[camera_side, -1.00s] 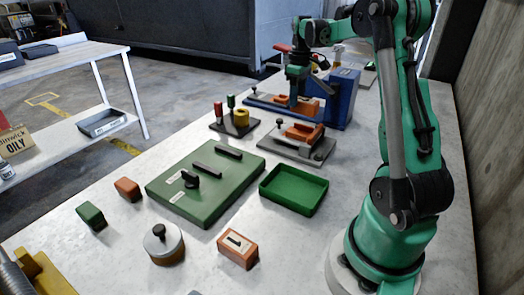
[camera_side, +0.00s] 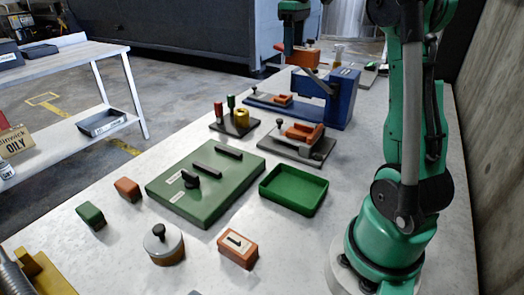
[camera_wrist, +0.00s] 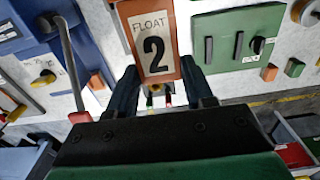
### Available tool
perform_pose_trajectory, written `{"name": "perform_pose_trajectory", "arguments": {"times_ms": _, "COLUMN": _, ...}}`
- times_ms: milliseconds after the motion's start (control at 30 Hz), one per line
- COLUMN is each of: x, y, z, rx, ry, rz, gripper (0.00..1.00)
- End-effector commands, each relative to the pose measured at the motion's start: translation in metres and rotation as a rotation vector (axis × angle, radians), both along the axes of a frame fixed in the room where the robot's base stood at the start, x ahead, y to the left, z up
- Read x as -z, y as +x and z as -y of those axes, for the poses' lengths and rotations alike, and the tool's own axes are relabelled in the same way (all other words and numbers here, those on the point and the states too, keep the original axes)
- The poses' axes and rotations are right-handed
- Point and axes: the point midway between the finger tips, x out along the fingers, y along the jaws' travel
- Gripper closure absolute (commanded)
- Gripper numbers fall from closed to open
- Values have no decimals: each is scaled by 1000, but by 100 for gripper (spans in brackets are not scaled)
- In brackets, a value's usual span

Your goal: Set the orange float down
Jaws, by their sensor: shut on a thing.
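The orange float (camera_wrist: 152,60) is between the two fingers of my gripper (camera_wrist: 158,68) in the wrist view. Its pale label reads "FLOAT 2". In the side view the float (camera_side: 305,55) hangs in the air beneath my gripper (camera_side: 292,48), above and behind the blue lever press. My gripper is shut on it. The float is clear of the bench; its underside is hidden.
The blue lever press (camera_side: 332,98) stands at the bench's far end, beside a blue base strip with a small orange piece (camera_side: 279,99). A grey fixture holds an orange block (camera_side: 302,131). A green tray (camera_side: 294,205), green plate (camera_side: 190,205) and orange block marked 1 (camera_side: 238,250) lie nearer.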

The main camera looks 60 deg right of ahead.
Motion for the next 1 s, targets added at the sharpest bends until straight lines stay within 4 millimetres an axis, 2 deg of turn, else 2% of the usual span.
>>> {"name": "perform_pose_trajectory", "arguments": {"times_ms": 33, "x": 0, "y": -4, "z": -17, "rx": -5, "ry": 0, "rz": 0, "gripper": 100}}
{"name": "perform_pose_trajectory", "arguments": {"times_ms": 200, "x": 8, "y": -21, "z": -66, "rx": 1, "ry": 0, "rz": 0, "gripper": 100}}
{"name": "perform_pose_trajectory", "arguments": {"times_ms": 400, "x": 25, "y": -44, "z": -106, "rx": 8, "ry": 0, "rz": 1, "gripper": 100}}
{"name": "perform_pose_trajectory", "arguments": {"times_ms": 533, "x": 34, "y": -53, "z": -119, "rx": 12, "ry": 0, "rz": 1, "gripper": 100}}
{"name": "perform_pose_trajectory", "arguments": {"times_ms": 667, "x": 43, "y": -57, "z": -124, "rx": 14, "ry": 0, "rz": 1, "gripper": 100}}
{"name": "perform_pose_trajectory", "arguments": {"times_ms": 767, "x": 60, "y": -57, "z": -125, "rx": 15, "ry": 0, "rz": 1, "gripper": 100}}
{"name": "perform_pose_trajectory", "arguments": {"times_ms": 1000, "x": 114, "y": -57, "z": -124, "rx": 15, "ry": 0, "rz": 1, "gripper": 100}}
